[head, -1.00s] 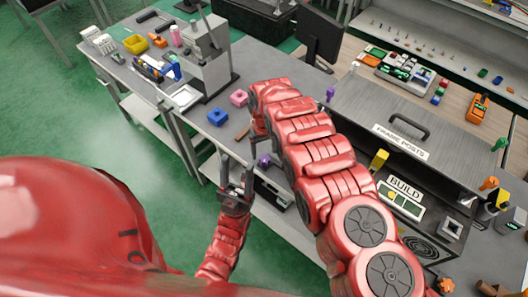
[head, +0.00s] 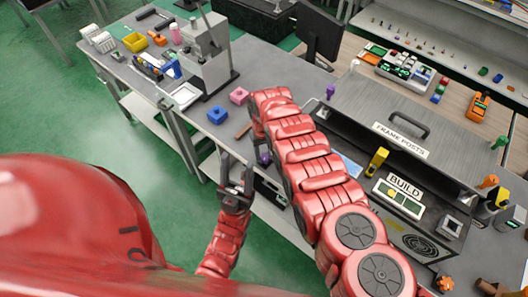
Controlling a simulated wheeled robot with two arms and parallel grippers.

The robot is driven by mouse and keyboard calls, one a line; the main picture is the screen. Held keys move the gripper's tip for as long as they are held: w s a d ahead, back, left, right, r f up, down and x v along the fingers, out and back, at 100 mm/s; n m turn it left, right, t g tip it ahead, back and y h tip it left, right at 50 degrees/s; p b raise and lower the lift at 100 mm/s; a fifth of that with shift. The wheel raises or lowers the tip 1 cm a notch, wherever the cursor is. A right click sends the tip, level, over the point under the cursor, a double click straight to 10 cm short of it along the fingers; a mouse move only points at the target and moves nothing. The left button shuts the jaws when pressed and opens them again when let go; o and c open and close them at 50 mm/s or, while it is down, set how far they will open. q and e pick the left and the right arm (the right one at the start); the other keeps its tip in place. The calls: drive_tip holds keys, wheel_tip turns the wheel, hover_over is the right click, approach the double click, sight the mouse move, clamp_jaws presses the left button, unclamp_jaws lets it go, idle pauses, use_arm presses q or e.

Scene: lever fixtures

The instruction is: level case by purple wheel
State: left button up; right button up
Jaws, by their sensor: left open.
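A grey case (head: 372,108) with a handled lid labelled FRAME POSTS stands on the right of the bench. Its lid appears slanted in this view; I cannot tell whether it is level. A small purple knob (head: 330,90) is at its back left corner. A purple wheel-like part (head: 265,157) shows low at the bench's front edge, partly behind my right arm. My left gripper (head: 238,172) is open and empty, just left of and below that part, with a small gap. My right gripper (head: 258,132) is mostly hidden by its own arm, above the purple part.
A BUILD panel (head: 400,195) and yellow block (head: 377,161) are right of the arm. Green floor is clear at left.

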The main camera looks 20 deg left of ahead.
clamp_jaws()
drive_tip(key=shift+m, duration=0.4)
drive_tip(key=m, duration=0.2)
drive_tip(key=shift+d+m+b, duration=0.1)
drive_tip(key=shift+m+b, duration=0.2)
drive_tip(key=shift+b, duration=0.1)
drive_tip(key=m+b, duration=0.1)
drive_tip(key=m, duration=0.1)
drive_tip(key=shift+d+f+m, duration=0.1)
drive_tip(key=shift+f+m, duration=0.05)
drive_tip(key=shift+m, duration=0.25)
drive_tip(key=shift+w+m+b, duration=0.15)
drive_tip(key=shift+m+b, duration=0.55)
drive_tip(key=shift+m, duration=0.2)
drive_tip(key=m+b, duration=0.2)
drive_tip(key=m, duration=0.1)
drive_tip(key=shift+d+m+b, duration=0.15)
drive_tip(key=shift+m+b, duration=0.15)
drive_tip(key=shift+b, duration=0.1)
drive_tip(key=shift+d+m+b, duration=0.1)
drive_tip(key=shift+m+b, duration=1)
drive_tip(key=shift+m, duration=0.4)
